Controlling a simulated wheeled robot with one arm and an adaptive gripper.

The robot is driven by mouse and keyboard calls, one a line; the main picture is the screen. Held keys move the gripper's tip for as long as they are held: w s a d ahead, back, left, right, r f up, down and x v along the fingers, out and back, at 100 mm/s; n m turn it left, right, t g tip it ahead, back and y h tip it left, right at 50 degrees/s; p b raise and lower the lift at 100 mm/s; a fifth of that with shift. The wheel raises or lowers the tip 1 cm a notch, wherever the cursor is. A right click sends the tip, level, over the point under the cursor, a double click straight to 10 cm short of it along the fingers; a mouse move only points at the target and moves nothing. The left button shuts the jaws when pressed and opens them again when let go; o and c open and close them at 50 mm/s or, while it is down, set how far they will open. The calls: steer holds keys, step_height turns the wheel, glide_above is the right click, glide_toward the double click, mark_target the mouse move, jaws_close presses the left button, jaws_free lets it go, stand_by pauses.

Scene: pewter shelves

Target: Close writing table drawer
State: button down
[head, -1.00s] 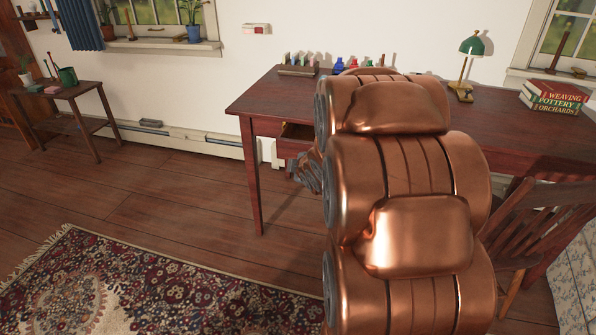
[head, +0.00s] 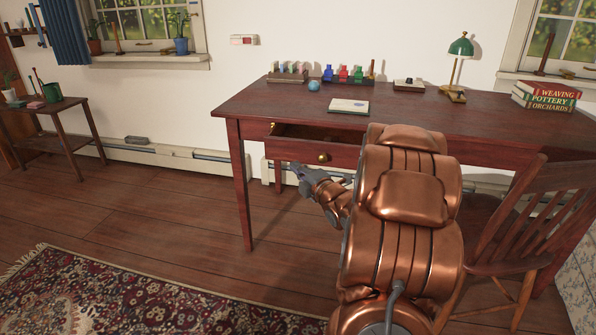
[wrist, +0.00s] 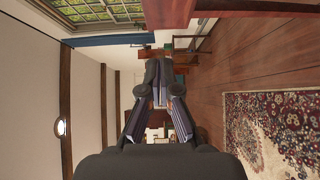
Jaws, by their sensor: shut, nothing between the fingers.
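The dark red wooden writing table (head: 420,118) stands against the wall. Its drawer (head: 300,150) is pulled partly out at the left, with the dark inside showing and a brass knob (head: 323,158) on the front. My gripper (head: 295,168) is just below and left of the knob, near the drawer's lower edge; I cannot tell whether it touches. In the wrist view my gripper (wrist: 157,72) has its fingers together with nothing between them. A red wooden edge, seemingly of the table, shows at the top of the wrist view.
A wooden chair (head: 510,225) stands close to my arm on the right. A patterned rug (head: 110,300) lies at the lower left. A small side table (head: 62,105) stands at the far left. Bare floor lies left of the writing table. A lamp (head: 458,65) and books stand on it.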

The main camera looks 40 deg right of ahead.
steer(key=b, duration=0.2)
glide_toward(283, 147)
steer(key=w+a, duration=0.2)
steer(key=w, duration=0.2)
steer(key=shift+w+d+r, duration=0.1)
steer(key=shift+w+d, duration=0.6)
steer(key=shift+d, duration=0.15)
steer(key=shift+w+d, duration=0.3)
steer(key=shift+d, duration=0.1)
steer(key=shift+w+d, duration=0.1)
steer(key=shift+d, duration=0.1)
